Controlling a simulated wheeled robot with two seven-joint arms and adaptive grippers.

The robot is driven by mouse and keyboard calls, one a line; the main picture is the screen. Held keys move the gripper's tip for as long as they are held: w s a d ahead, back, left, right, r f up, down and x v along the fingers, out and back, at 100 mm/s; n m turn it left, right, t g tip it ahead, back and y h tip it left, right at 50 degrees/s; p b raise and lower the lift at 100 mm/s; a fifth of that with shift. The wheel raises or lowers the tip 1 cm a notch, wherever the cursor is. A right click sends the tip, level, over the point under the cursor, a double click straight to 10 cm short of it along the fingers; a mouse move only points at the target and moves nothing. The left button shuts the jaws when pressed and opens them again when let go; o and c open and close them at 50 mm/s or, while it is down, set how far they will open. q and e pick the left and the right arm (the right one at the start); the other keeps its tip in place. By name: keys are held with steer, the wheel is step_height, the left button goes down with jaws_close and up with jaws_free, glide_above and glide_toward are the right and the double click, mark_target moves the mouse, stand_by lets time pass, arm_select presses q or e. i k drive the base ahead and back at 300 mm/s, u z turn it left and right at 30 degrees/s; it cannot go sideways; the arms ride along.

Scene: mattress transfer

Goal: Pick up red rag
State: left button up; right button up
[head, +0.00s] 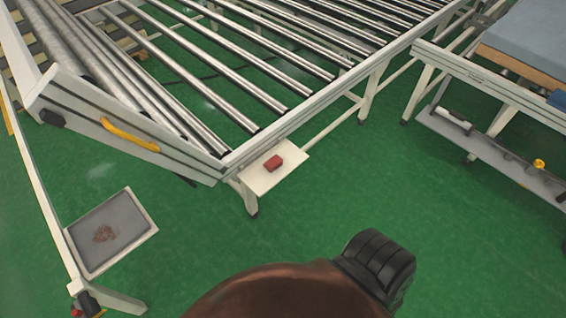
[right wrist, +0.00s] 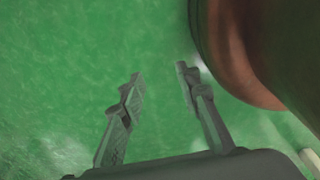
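A small red folded rag (head: 273,163) lies on a pale shelf (head: 292,172) fixed to the side of the roller conveyor in the head view. No gripper is near it in that view. My right gripper (right wrist: 158,82) shows in the right wrist view with its two fingers apart and nothing between them. It is above green floor, with my brown rounded body part at the right. My left gripper is not in either view.
The roller conveyor (head: 213,84) fills the upper left of the head view. A grey tray (head: 88,250) with brown bits stands at lower left. A bench (head: 472,76) with a blue-grey mattress (head: 530,40) is at upper right. Green floor (head: 420,205) is clear in front.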

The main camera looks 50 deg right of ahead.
mark_target(274, 164)
steer(key=z, duration=1.85)
steer(key=k, duration=0.6)
steer(key=z, duration=0.45)
steer(key=i, duration=1)
steer(key=u, duration=0.45)
